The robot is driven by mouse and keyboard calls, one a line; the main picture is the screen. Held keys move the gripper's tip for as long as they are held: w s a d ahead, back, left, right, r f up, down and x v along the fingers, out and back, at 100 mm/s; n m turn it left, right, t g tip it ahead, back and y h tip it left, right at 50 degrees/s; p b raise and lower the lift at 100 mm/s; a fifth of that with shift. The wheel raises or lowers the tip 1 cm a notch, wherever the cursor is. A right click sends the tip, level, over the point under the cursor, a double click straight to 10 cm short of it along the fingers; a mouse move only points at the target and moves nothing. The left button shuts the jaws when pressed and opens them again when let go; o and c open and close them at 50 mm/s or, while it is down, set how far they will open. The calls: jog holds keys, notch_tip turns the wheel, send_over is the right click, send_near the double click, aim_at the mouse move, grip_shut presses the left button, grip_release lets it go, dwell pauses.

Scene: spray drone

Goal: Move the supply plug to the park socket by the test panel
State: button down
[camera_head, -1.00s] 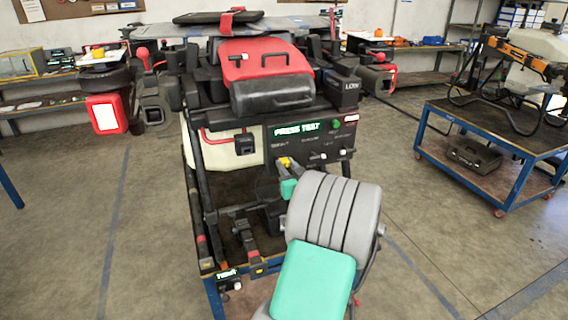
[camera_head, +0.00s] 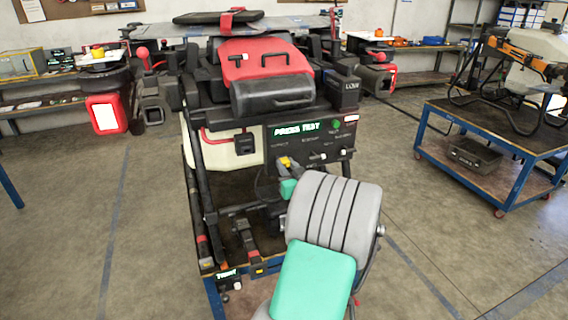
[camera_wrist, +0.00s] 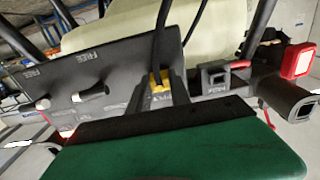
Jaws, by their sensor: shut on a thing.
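The supply plug shows as a yellow and black body (camera_wrist: 160,79) with a black cable rising from it in the wrist view. My gripper (camera_wrist: 160,91) is shut on the plug, one grey finger on each side. The plug is at the dark panel front, over partly hidden lettering; I cannot tell whether it is seated in a socket. The park socket (camera_wrist: 214,78), a square dark opening with a label under it, sits just right of the plug, apart from it. In the head view the yellow plug (camera_head: 285,162) and my gripper (camera_head: 287,174) are at the test panel (camera_head: 312,142).
Small knobs or switches (camera_wrist: 93,91) stand on the panel left of the plug in the wrist view. The drone (camera_head: 265,75) with its red cover sits above the panel. A blue-framed cart (camera_head: 470,150) stands at the right. Open floor lies on both sides.

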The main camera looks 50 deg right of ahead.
jog(key=shift+s, duration=0.1)
jog(key=b+v, duration=0.3)
jog(key=v, duration=0.2)
jog(key=shift+s+a, duration=0.25)
jog(key=shift+s, duration=0.05)
dwell(0.8)
jog(key=w+a+r+n+t+y, duration=0.1)
jog(key=w+a+r+y, duration=0.1)
jog(key=w+a+r, duration=0.3)
jog(key=w+a+r+n+t+y, duration=0.1)
jog(key=w+a+r, duration=0.25)
jog(key=a, duration=0.45)
jog(key=s+d+f+m+g+h, duration=0.2)
jog(key=s+d+f+h, duration=0.1)
jog(key=d+f, duration=0.1)
jog(key=shift+f, duration=0.25)
jog(key=shift+f+b, duration=0.15)
jog(key=shift+b, duration=0.65)
